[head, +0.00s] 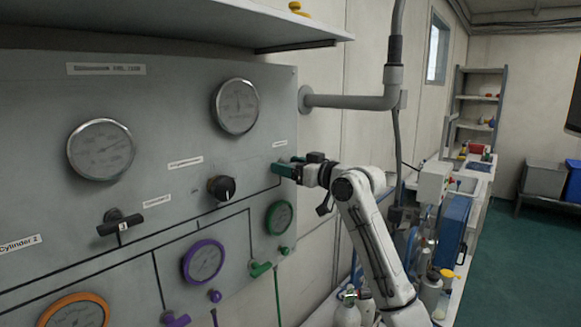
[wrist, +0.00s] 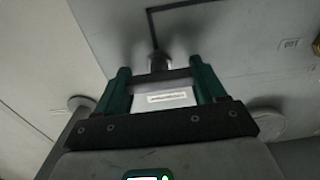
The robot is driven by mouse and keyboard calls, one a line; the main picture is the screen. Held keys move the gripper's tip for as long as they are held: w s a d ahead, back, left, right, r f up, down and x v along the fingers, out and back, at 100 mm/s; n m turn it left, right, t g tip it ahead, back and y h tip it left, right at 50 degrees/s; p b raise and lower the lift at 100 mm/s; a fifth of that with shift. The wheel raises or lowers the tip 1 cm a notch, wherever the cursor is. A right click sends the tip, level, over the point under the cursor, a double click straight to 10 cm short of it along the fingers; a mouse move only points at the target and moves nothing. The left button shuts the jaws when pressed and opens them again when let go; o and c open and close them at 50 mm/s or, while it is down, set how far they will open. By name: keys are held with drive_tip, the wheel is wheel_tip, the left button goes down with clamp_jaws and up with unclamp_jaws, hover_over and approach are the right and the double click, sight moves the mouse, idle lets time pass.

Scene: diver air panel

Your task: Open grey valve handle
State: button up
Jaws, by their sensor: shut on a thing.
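My gripper (head: 285,169) is at the right part of the grey panel (head: 160,90) in the head view, its teal fingers close to the panel face. In the wrist view, the grey valve handle (wrist: 160,77) sits between the two teal fingers of my gripper (wrist: 166,90), which is shut on it. A short stem (wrist: 159,60) joins the handle to the panel. A small white label (wrist: 167,98) shows between the fingers. In the head view the fingers hide most or all of this handle, so its turn cannot be told there.
A black knob (head: 221,188) and a dark T-handle (head: 120,222) stick out left of my gripper. Green (head: 279,217) and purple (head: 203,261) gauges are below. A shelf (head: 240,22) overhangs the panel, and a grey pipe (head: 355,102) runs right of it. Bottles (head: 348,312) stand below my arm.

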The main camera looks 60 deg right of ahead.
drive_tip(key=shift+c, duration=0.9)
drive_tip(key=shift+f+n+b, duration=0.2)
drive_tip(key=shift+n+b, duration=0.1)
drive_tip(key=shift+b, duration=0.25)
drive_tip(key=shift+f+n+b, duration=0.1)
drive_tip(key=shift+n+b, duration=0.4)
drive_tip(key=shift+b, duration=0.45)
drive_tip(key=n+b, duration=0.1)
drive_tip(key=b, duration=0.1)
drive_tip(key=shift+f+n+b, duration=0.1)
drive_tip(key=shift+n+b, duration=0.2)
drive_tip(key=n+b, duration=0.3)
drive_tip(key=b, duration=0.1)
drive_tip(key=shift+b, duration=0.3)
drive_tip(key=n+b, duration=0.4)
drive_tip(key=n, duration=0.1)
drive_tip(key=shift+a, duration=0.1)
drive_tip(key=n+b, duration=0.3)
drive_tip(key=n, duration=0.1)
drive_tip(key=shift+n+b, duration=0.3)
drive_tip(key=shift+n, duration=0.1)
